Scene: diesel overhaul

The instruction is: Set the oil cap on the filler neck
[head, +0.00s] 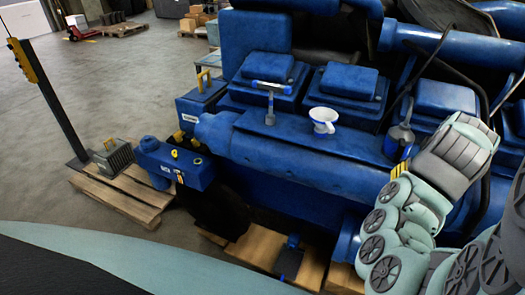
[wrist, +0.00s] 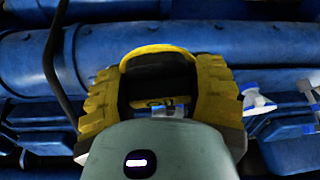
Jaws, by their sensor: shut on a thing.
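My gripper (wrist: 160,85) shows in the wrist view with its two yellow, ribbed fingers on either side. Between them is a dark thing with a curved yellow edge (wrist: 160,49), which I take to be the oil cap; the gripper is shut on it. Its underside is hidden. In the head view my arm reaches in from the right, and the gripper is mostly hidden; some yellow shows beside the arm. The blue engine (head: 290,155) lies behind. I cannot pick out the filler neck for certain in either view.
A white funnel-like cup (head: 322,119) and a blue-and-grey tool (head: 271,92) stand on the engine. A blue can with a spout (head: 399,138) stands close to my arm. A wooden pallet (head: 130,195) and a dark post (head: 55,110) are at left. Open floor lies beyond.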

